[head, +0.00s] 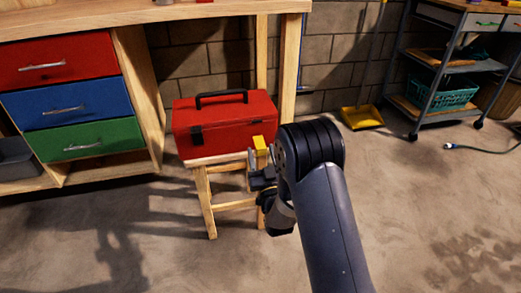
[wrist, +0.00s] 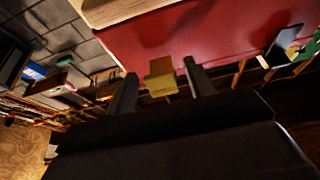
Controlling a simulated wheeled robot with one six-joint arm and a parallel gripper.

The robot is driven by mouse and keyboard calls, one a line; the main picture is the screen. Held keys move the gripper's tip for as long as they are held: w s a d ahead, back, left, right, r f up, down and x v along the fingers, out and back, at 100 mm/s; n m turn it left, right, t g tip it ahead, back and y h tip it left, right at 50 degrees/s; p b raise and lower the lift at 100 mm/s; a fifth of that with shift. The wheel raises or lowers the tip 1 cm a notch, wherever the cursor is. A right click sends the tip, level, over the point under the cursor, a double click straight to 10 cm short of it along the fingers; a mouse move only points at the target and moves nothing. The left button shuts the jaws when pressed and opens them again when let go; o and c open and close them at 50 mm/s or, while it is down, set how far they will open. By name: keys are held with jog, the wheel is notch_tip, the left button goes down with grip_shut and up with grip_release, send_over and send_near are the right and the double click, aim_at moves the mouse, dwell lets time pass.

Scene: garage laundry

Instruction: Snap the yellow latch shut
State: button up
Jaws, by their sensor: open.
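A red toolbox (head: 225,122) with a black handle on its lid sits on a small wooden stool (head: 205,185). The yellow latch (head: 259,143) is at the right of its front face and seems to stick out; its exact angle is unclear. My gripper (head: 254,166) is open and empty, just in front of and below the yellow latch. In the wrist view, the yellow latch (wrist: 161,76) shows between my two spread fingers, against the red toolbox (wrist: 200,32). I see no clear contact.
A wooden workbench (head: 140,95) with red, blue and green drawers stands left and behind the stool. A yellow dustpan (head: 361,117) leans by the block wall. A wheeled cart (head: 430,70) with a teal basket is at the back right. The floor around the stool is clear.

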aim_at(260, 145)
jog(key=shift+x, duration=1.3)
jog(key=shift+c, duration=0.4)
jog(key=c, duration=0.9)
